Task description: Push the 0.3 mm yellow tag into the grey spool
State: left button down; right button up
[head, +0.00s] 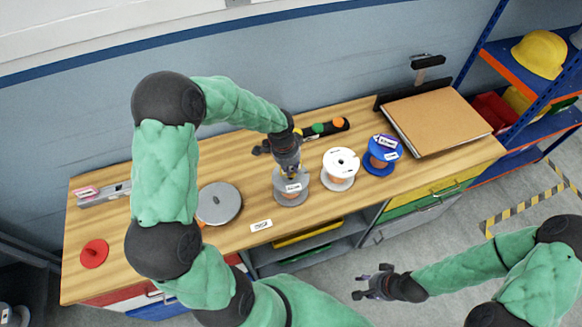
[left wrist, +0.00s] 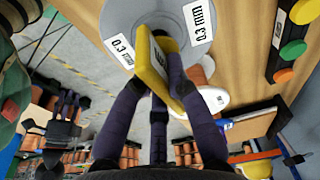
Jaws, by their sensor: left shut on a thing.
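The grey spool (head: 291,197) stands upright on the workbench, with its top flange facing up. In the left wrist view the grey spool (left wrist: 172,12) shows two white 0.3 mm labels. My left gripper (head: 290,172) points down over the spool's middle. In the left wrist view my left gripper (left wrist: 160,85) is shut on the yellow tag (left wrist: 150,67). The tag's upper end in that view is at the spool's hub; how deep it sits is hidden. My right gripper (head: 368,286) is empty, fingers apart, in front of the bench.
A white spool (head: 340,163) and a blue spool (head: 381,155) stand to the right of the grey one. A black strip (head: 335,127) with coloured discs lies behind. A grey disc (head: 219,203) lies left, and a white label (head: 261,225) is at the front edge.

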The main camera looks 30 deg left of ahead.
pick_arm(q)
jog(key=shift+f, duration=0.2)
jog(key=shift+f+b, duration=0.8)
jog(key=shift+f, duration=0.1)
dwell(0.4)
jog(key=c, duration=1.2)
grip_release()
jog(key=shift+f, duration=0.1)
jog(key=shift+o, duration=0.2)
jog(key=r, duration=0.4)
jog(key=s+r, duration=0.1)
jog(key=r, duration=0.3)
jog(key=a+r, duration=0.1)
jog(key=r, duration=0.3)
jog(key=shift+s, duration=0.25)
jog(key=shift+f, duration=0.1)
